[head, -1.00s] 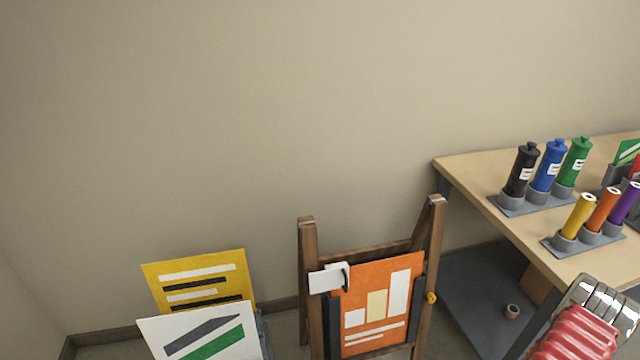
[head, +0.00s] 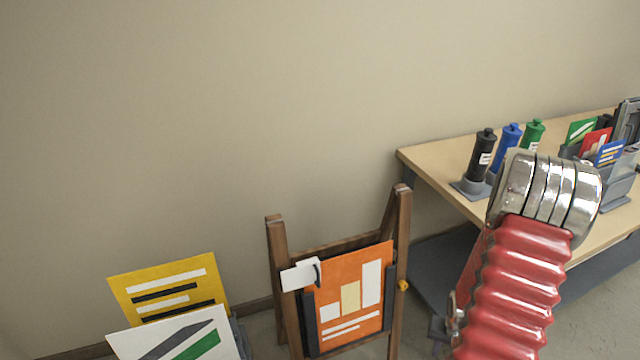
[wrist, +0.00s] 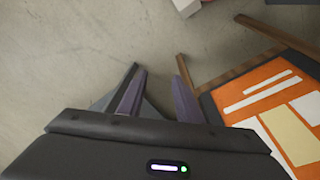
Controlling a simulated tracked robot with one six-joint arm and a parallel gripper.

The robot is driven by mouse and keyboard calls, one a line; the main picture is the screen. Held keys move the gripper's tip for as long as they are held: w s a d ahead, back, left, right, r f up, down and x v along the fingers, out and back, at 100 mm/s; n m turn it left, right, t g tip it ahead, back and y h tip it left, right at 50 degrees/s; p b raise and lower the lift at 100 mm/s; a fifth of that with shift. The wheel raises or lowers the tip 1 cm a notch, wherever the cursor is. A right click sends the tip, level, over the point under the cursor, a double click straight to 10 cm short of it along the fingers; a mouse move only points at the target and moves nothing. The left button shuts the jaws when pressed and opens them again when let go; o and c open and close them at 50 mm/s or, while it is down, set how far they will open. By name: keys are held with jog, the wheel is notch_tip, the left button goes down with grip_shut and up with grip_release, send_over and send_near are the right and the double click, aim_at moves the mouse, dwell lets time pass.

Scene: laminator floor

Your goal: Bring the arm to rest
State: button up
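My gripper (wrist: 158,95) shows in the wrist view with its two fingers apart and nothing between them. Bare floor lies beyond the fingertips. To the right of the fingers in that view is the orange poster (wrist: 270,100) on the wooden easel, apart from them as far as I can tell. In the head view my red ribbed arm with its metal joint stands at the right, in front of the workbench. The gripper itself is not visible in the head view.
The wooden easel (head: 398,240) holds an orange poster (head: 350,297) with a white tag (head: 299,276). Yellow (head: 170,290) and white (head: 175,338) boards stand left of it. The workbench (head: 440,160) carries black (head: 482,155), blue and green bottles and a card rack (head: 618,185). My arm hides part of it.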

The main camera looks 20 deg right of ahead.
jog(key=a+r+n+t, duration=0.2)
jog(key=a+r+n, duration=0.2)
jog(key=a+r, duration=1.3)
jog(key=a+r+n+t+y, duration=0.1)
jog(key=a+r+n, duration=0.3)
jog(key=a+r, duration=1.3)
notch_tip(320, 180, up, 7)
jog(key=shift+r+n+t, duration=0.2)
jog(key=shift+n+t, duration=0.2)
jog(key=shift+t, duration=0.5)
jog(key=shift+w, duration=0.1)
